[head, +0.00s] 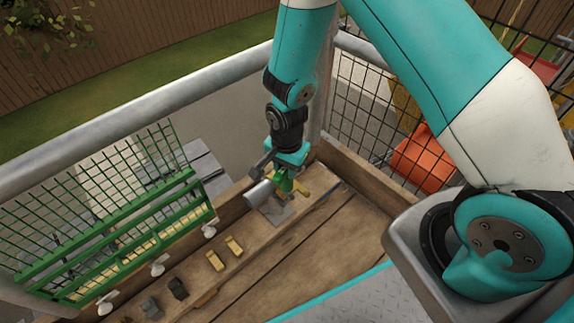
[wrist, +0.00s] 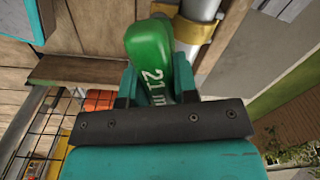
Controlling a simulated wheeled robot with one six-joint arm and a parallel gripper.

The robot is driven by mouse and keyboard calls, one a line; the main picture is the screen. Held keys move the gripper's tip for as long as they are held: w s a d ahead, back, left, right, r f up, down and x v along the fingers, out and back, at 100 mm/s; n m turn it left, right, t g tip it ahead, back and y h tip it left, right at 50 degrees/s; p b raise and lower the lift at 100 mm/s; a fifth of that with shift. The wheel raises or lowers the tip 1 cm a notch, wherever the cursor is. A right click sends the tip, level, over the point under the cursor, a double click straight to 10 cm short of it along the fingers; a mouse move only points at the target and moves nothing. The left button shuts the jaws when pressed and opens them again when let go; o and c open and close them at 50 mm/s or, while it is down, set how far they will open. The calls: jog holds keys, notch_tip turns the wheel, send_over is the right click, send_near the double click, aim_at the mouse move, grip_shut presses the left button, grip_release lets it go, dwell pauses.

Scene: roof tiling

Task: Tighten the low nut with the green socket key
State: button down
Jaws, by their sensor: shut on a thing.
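My gripper (head: 285,168) points down over the plank at the foot of the grey post. It is shut on the green socket key (head: 284,184). In the wrist view the green key (wrist: 150,58) sits between the two teal fingers, and the partly hidden marking "21 m" shows on it. A grey metal tube (head: 259,192) with a yellow fitting (wrist: 194,31) is close beside the key. The low nut cannot be made out, and I cannot tell whether the key's lower end touches anything.
A grey plate (head: 273,212) lies on the plank below the tube. Yellow blocks (head: 234,245) and dark blocks (head: 177,288) lie along the plank to the left. A green mesh frame (head: 120,235) and a grey rail (head: 140,112) border the left side. Black wire mesh stands at the right.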

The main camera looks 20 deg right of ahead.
jog(key=shift+s+a+f, duration=0.15)
jog(key=shift+a+f, duration=0.05)
jog(key=shift+f, duration=0.1)
jog(key=shift+d+r+p, duration=0.15)
jog(key=shift+r+p, duration=2.8)
jog(key=shift+r, duration=0.15)
